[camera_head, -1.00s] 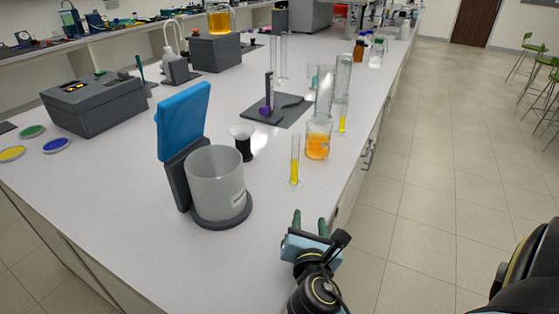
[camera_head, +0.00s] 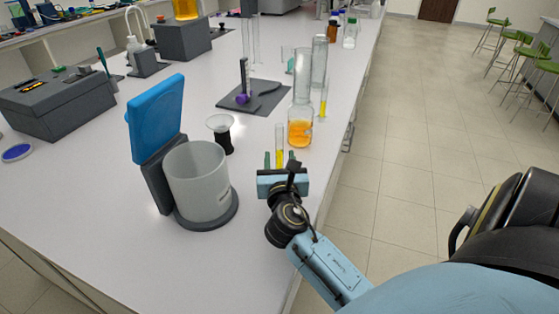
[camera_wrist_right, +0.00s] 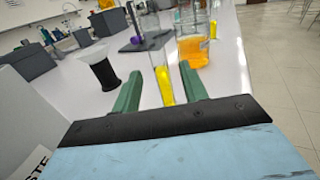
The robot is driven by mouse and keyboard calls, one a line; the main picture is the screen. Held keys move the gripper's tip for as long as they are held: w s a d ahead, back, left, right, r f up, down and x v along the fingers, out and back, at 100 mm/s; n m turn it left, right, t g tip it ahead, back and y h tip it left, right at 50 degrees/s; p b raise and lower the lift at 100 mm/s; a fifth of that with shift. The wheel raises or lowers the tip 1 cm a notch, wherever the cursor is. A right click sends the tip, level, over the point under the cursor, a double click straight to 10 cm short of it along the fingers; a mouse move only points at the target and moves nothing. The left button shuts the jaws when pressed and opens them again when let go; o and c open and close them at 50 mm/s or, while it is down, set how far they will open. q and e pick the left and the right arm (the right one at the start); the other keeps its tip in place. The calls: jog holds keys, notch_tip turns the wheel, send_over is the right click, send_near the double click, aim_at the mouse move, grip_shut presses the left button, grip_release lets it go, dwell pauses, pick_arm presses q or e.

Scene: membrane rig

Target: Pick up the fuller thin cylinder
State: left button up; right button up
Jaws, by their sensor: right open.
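A thin glass cylinder with yellow liquid (camera_head: 280,143) stands upright on the bench near its right edge. It also shows in the right wrist view (camera_wrist_right: 164,84), between and beyond my fingers. A second thin cylinder (camera_head: 323,105) stands farther back, behind the orange beaker; its yellow column looks shorter. It shows small in the right wrist view (camera_wrist_right: 213,31). My right gripper (camera_head: 279,156) is open and empty, its green fingers spread to either side of the nearer cylinder's line. No finger visibly touches the glass. The cylinder's foot is hidden by my gripper in the head view.
A beaker of orange liquid (camera_head: 300,134) stands close behind the nearer cylinder, with tall empty cylinders (camera_head: 303,75) behind. A black-based funnel cup (camera_head: 222,135) and a large cup on a dark base (camera_head: 200,185) stand left. Bench is clear in front.

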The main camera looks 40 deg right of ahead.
aim_at(280, 153)
jog(key=x, duration=0.4)
jog(key=shift+s+r, duration=0.1)
grip_shut()
